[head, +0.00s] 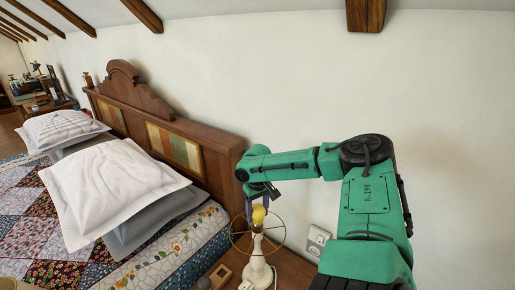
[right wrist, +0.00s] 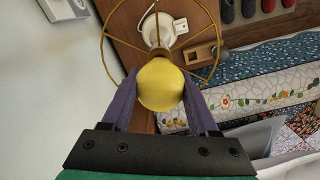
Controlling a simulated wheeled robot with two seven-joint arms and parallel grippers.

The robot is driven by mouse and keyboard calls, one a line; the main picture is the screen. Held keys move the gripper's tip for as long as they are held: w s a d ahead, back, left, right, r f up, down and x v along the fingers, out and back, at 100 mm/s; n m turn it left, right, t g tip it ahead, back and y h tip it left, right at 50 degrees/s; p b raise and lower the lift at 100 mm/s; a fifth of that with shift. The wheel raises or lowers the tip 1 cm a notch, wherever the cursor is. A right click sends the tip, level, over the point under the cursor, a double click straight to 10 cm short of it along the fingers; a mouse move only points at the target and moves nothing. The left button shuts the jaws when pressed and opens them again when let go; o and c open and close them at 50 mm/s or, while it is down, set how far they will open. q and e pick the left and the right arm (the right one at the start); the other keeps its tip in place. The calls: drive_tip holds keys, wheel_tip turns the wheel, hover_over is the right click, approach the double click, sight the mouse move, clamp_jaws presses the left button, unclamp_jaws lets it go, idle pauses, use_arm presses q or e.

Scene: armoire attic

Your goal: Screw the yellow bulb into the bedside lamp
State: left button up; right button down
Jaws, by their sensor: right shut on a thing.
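The yellow bulb (right wrist: 160,85) is between the purple fingers of my right gripper (right wrist: 158,100), which is shut on it. In the head view the bulb (head: 258,214) is at the top of the bedside lamp, inside its bare wire ring frame (head: 280,237). The lamp has a white base (head: 258,268); its base also shows in the right wrist view (right wrist: 158,27). My right gripper (head: 259,205) points down from above the lamp. The bulb hides the socket, so I cannot tell whether the two touch. My left gripper is not in view.
The lamp stands on a wooden nightstand (head: 294,268) with a small wooden box (head: 220,275) on it. A wall outlet (head: 317,238) is to its right. The bed with white pillows (head: 112,190) and a wooden headboard (head: 165,125) is on the left. The wall is close behind.

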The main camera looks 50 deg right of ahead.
drive_tip(key=shift+f+b, duration=0.65)
drive_tip(key=shift+b, duration=0.15)
idle(0.9)
drive_tip(key=c, duration=1)
unclamp_jaws()
clamp_jaws()
drive_tip(key=m+b, duration=0.1)
drive_tip(key=m, duration=0.3)
drive_tip(key=shift+f, duration=0.1)
drive_tip(key=m, duration=0.4)
drive_tip(key=shift+b, duration=0.4)
drive_tip(key=shift+m, duration=0.6)
